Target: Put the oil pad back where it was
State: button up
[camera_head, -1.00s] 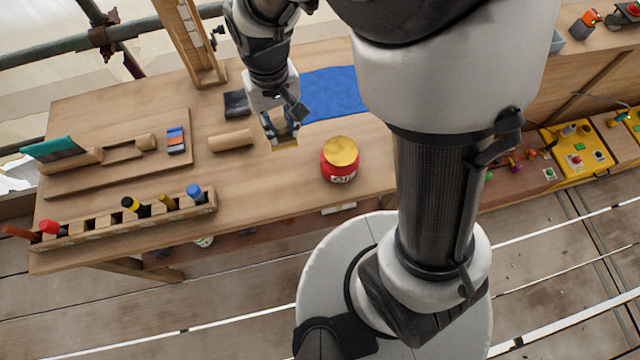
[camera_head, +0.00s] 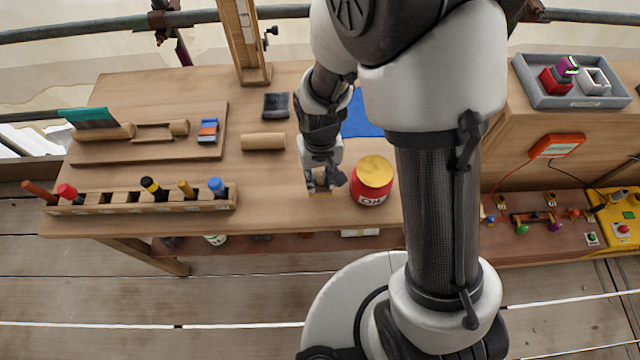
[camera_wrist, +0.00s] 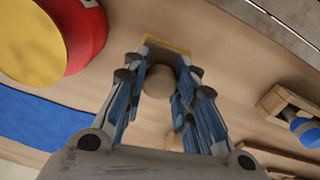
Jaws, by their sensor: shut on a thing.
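My gripper (camera_head: 321,184) is shut on the oil pad, a small tan pad with a yellowish edge (camera_head: 320,194), low over the front part of the workbench. In the wrist view the pad (camera_wrist: 166,45) lies at the fingertips, with a round wooden knob (camera_wrist: 158,82) between the fingers. I cannot tell whether the pad touches the bench. A red oil tin (camera_head: 371,182) with a gold lid stands just right of my gripper; it fills the upper left of the wrist view (camera_wrist: 88,32).
A wooden rack (camera_head: 120,201) with several coloured-top tools runs along the front left edge. A wooden cylinder (camera_head: 263,142), a dark block (camera_head: 276,105) and a blue mat (camera_head: 360,118) lie behind. A board with parts (camera_head: 150,150) is at the left. Bare bench lies between rack and tin.

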aim_at(320, 185)
jog(key=shift+f+b, duration=0.6)
jog(key=shift+f, duration=1.35)
jog(key=shift+f, duration=0.1)
jog(key=shift+f, duration=0.15)
jog(key=o, duration=0.9)
jog(key=shift+o, duration=0.2)
jog(key=shift+r, duration=0.2)
